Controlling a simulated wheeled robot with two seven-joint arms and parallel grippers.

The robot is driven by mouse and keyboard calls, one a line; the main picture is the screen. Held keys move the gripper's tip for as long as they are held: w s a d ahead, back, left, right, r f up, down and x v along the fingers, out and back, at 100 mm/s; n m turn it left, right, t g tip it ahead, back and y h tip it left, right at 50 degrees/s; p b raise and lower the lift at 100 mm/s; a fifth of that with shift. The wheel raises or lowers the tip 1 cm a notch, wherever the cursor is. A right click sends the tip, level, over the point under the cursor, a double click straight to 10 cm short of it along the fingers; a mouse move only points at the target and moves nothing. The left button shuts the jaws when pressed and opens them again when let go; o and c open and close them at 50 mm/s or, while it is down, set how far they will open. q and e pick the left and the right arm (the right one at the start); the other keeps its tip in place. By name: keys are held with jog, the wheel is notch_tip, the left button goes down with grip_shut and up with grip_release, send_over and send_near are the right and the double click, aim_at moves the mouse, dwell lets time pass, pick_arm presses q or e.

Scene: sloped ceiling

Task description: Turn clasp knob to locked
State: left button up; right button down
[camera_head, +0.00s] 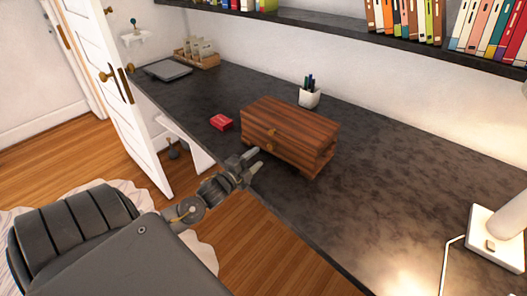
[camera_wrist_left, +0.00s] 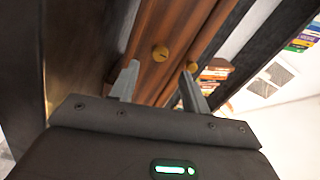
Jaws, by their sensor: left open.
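A brown striped wooden box (camera_head: 300,138) stands on the dark desk. On its front are small brass knobs; the clasp knob (camera_head: 271,132) sits near the upper middle of the front. In the left wrist view a round brass knob (camera_wrist_left: 160,53) shows between the fingertips, and another brass knob (camera_wrist_left: 192,67) shows close by the right finger. My left gripper (camera_head: 255,160) is open in front of the box, with its fingers pointing at the front face. It also shows in the left wrist view (camera_wrist_left: 158,82), with nothing between its fingers. My right gripper is out of view.
A red box (camera_head: 221,122) lies on the desk (camera_head: 400,180) left of the wooden box. A white pen cup (camera_head: 310,98) stands behind it. A white lamp base (camera_head: 497,238) is at the right. Bookshelves (camera_head: 340,28) hang above.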

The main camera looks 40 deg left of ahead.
pick_arm(q)
jog(key=shift+s, duration=1.65)
jog(key=shift+d, duration=0.15)
